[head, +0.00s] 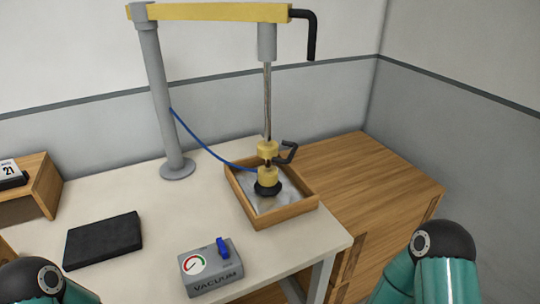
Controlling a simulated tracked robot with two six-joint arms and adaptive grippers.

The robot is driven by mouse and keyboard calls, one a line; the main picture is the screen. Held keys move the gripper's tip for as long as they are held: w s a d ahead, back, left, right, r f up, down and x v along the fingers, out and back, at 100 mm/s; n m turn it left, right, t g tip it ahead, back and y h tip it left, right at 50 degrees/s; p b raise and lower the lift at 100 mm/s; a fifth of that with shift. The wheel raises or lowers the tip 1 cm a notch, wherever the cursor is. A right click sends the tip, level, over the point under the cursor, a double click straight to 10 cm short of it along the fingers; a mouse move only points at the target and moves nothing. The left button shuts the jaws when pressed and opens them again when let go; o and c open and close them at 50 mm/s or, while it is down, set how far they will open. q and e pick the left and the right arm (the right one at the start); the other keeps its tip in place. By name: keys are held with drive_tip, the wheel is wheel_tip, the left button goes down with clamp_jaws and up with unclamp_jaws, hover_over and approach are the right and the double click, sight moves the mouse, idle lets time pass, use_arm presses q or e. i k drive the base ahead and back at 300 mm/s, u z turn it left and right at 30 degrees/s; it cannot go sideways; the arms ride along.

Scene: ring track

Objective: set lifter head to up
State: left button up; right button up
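The lifter head (269,177) is a yellow cylinder with a black suction cup at its bottom and a black side handle (287,153). It hangs on a thin rod from the yellow boom (215,12) and sits low, inside a wooden tray (287,217). The cup is down at the pale contents of the tray; I cannot tell if it touches. A black crank-like handle (312,36) hangs from the boom's right end. Parts of my two teal arms show at the bottom left and bottom right corners. Neither gripper is in view.
A grey vacuum box (213,285) with a gauge and blue lever (223,247) stands at the table's front. A grey post (162,110) carries the boom. A blue hose (212,150) runs to the head. A black pad (104,240) lies left. A wooden cabinet (375,185) adjoins right.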

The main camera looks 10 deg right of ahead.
sight(268, 183)
drive_tip(key=z, duration=1.75)
drive_tip(key=i, duration=0.1)
drive_tip(key=u, duration=2.9)
drive_tip(key=k, duration=2)
drive_tip(key=z, duration=0.6)
drive_tip(key=i, duration=1.65)
drive_tip(key=u, duration=0.05)
